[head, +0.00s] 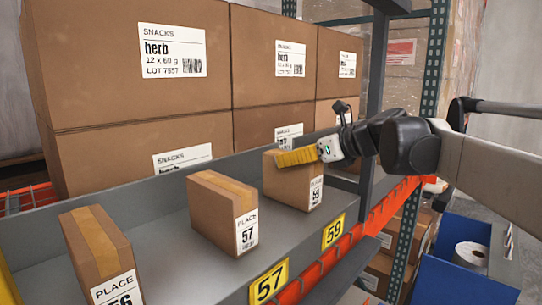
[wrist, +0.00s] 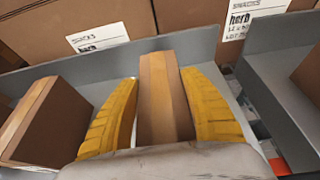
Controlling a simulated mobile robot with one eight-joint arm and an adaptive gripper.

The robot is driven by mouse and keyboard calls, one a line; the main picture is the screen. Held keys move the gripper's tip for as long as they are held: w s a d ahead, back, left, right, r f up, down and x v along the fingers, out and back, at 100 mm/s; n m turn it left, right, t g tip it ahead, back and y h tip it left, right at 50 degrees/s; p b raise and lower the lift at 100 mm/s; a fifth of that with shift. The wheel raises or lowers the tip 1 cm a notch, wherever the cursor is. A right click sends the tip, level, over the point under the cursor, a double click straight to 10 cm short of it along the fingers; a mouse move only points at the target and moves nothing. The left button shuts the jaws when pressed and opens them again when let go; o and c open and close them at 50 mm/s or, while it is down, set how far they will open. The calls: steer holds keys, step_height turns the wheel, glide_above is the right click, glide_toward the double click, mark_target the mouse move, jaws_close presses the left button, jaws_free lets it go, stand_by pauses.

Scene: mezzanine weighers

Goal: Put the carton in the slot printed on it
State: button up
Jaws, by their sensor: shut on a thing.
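A small brown carton (head: 285,186) is between the yellow fingers of my gripper (head: 297,157). Its white label reads PLACE and a number that looks like 59. It is at the right end of the grey shelf tray (head: 180,222), behind the yellow 59 tag (head: 333,230). It looks upright; I cannot tell whether its base touches the tray. In the wrist view my gripper (wrist: 163,112) has a finger on each side of the carton (wrist: 163,85), and its tape strip shows. My gripper is shut on it.
A carton marked PLACE 57 (head: 215,212) stands left of it, near the yellow 57 tag (head: 268,283). Another carton (head: 95,245) stands further left, its number partly cut off. Large SNACKS boxes (head: 130,90) stand behind. A green upright (head: 425,110) and blue bin (head: 460,262) are at right.

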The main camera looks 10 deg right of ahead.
steer(key=shift+s, duration=0.1)
steer(key=o, duration=1.4)
steer(key=shift+f, duration=0.1)
steer(key=shift+r, duration=0.2)
steer(key=b+v, duration=0.2)
steer(key=v, duration=1)
steer(key=shift+f, duration=0.1)
